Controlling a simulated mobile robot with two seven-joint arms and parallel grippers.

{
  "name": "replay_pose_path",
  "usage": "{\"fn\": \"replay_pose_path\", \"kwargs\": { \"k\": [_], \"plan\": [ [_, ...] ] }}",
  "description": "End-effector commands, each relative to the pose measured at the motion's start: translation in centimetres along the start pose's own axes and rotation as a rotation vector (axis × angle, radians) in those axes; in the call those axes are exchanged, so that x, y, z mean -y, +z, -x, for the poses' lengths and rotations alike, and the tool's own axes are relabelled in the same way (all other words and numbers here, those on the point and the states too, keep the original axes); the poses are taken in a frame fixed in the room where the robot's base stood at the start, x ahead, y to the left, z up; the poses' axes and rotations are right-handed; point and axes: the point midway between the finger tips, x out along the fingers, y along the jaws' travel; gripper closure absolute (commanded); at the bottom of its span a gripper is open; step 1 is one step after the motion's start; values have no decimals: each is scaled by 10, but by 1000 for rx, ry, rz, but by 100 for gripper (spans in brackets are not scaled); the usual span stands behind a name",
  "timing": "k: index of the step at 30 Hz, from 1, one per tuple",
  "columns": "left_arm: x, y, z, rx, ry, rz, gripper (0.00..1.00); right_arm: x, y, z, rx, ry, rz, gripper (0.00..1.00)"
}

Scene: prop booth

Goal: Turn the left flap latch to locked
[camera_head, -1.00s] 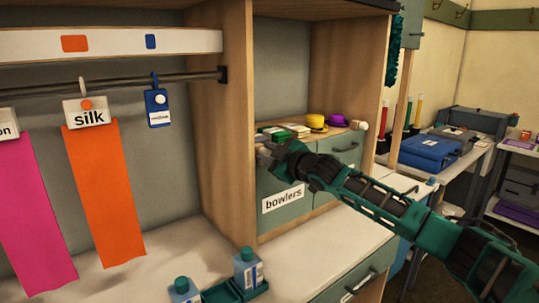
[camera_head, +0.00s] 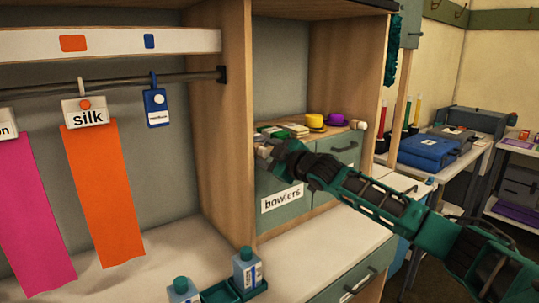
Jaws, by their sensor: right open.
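No flap latch that I can make out shows in the head view. My right gripper (camera_head: 265,156) is at the end of the green and black arm that comes in from the right. It is open and sits in front of the grey-green drawers, just right of the wooden upright. Its fingertips are small and partly hidden by its own wrist. It appears empty. My left gripper is out of the picture.
Orange (camera_head: 103,195) and pink (camera_head: 36,215) cloths hang from a rail at left. Two bottles (camera_head: 247,267) and a green tray (camera_head: 220,291) stand on the white counter. A drawer labelled bowlers (camera_head: 283,200) lies below my arm. A blue case (camera_head: 428,150) rests on the right table.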

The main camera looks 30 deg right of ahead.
Motion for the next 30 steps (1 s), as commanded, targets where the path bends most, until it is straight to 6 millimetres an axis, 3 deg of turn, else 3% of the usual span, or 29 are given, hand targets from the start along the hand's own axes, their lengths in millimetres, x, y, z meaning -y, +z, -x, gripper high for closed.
{"fn": "replay_pose_path", "kwargs": {
  "k": [5, 21, 30],
  "plan": [
    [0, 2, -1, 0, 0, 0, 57, 1, 2, 8, 1, -1, 2, 45],
    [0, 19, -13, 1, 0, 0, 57, 3, 4, 84, 4, -2, 3, 45],
    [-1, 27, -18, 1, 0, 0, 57, 2, 4, 112, 5, -1, 0, 45]
  ]
}}
